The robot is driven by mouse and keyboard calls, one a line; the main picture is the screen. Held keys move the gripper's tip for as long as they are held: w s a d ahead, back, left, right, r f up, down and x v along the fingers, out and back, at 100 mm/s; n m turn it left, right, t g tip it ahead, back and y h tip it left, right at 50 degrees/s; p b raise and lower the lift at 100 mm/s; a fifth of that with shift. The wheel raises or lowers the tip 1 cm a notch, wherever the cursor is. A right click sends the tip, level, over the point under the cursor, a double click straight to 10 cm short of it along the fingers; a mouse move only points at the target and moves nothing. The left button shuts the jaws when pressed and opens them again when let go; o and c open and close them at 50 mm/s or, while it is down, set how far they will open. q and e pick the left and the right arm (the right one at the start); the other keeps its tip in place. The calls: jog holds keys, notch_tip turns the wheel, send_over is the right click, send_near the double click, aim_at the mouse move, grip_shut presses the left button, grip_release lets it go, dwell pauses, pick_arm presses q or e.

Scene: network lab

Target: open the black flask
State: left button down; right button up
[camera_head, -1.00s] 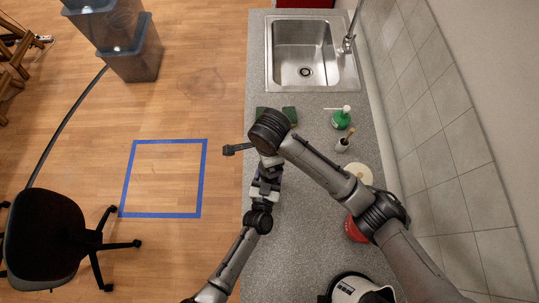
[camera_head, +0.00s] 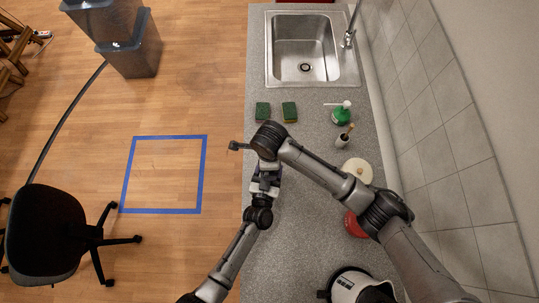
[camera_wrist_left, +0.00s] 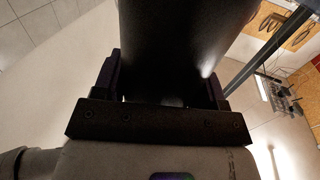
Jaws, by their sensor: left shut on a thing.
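A dark, rounded body, which looks like the black flask (camera_wrist_left: 185,40), fills the upper middle of the left wrist view. It sits between the two fingers of my left gripper (camera_wrist_left: 160,88), which is shut on it. In the head view my left gripper (camera_head: 266,180) is at the counter's left edge, directly below my right wrist. The flask cannot be made out there, as my right wrist covers that spot. The jaws of my right gripper are hidden under its wrist, so their state does not show. The flask's lid is not visible in either view.
The grey counter (camera_head: 300,220) holds two green sponges (camera_head: 289,111), a green soap bottle (camera_head: 341,115), a small brush holder (camera_head: 343,140), a cream disc (camera_head: 358,170) and a red item (camera_head: 354,226). A sink (camera_head: 305,50) lies beyond. A tiled wall (camera_head: 465,185) bounds the right.

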jog(key=shift+f, duration=0.5)
jog(key=shift+c, duration=0.2)
